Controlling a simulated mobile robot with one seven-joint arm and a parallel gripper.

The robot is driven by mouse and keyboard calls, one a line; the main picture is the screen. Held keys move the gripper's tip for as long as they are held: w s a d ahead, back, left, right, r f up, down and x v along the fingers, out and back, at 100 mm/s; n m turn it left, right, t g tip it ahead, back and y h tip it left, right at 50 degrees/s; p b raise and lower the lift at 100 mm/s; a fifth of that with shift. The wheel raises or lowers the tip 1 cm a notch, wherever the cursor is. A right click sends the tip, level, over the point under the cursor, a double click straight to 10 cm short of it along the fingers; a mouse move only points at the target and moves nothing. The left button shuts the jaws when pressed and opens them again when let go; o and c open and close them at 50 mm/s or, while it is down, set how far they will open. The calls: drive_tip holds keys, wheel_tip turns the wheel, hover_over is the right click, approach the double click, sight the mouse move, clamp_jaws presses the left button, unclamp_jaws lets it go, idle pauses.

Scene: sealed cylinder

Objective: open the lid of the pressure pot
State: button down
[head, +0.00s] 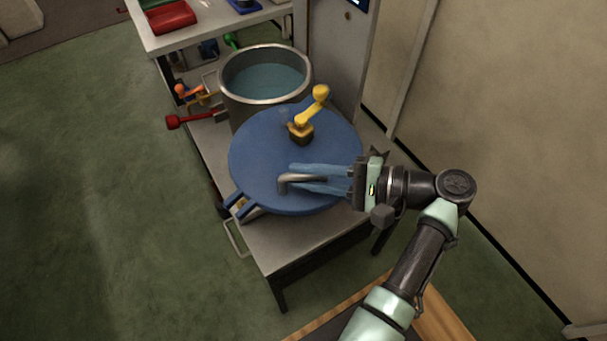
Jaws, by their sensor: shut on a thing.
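The pressure pot (268,92) is a grey metal cylinder with its top open, and bluish liquid or a blue inside shows in it. Its round blue lid (262,140) is off the rim, in front of the pot and overlapping its front in the picture. A yellow lever (314,107) stands on the lid, and a grey bar handle (286,182) is on its near part. My gripper (292,179) comes from the right with its blue fingers shut on the handle. I cannot tell whether the lid touches the table below.
The pot stands on a grey metal table (290,245). Red (174,122) and orange (183,91) handled valves stick out at the left. A red tray (170,17) lies at the back left. A wall is close on the right; green floor is free on the left.

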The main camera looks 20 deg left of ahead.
drive_tip(key=shift+w, duration=0.1)
drive_tip(key=c, duration=0.8)
unclamp_jaws()
drive_tip(key=shift+a+f, duration=0.1)
drive_tip(key=v, duration=1.3)
drive_tip(key=shift+p, duration=0.35)
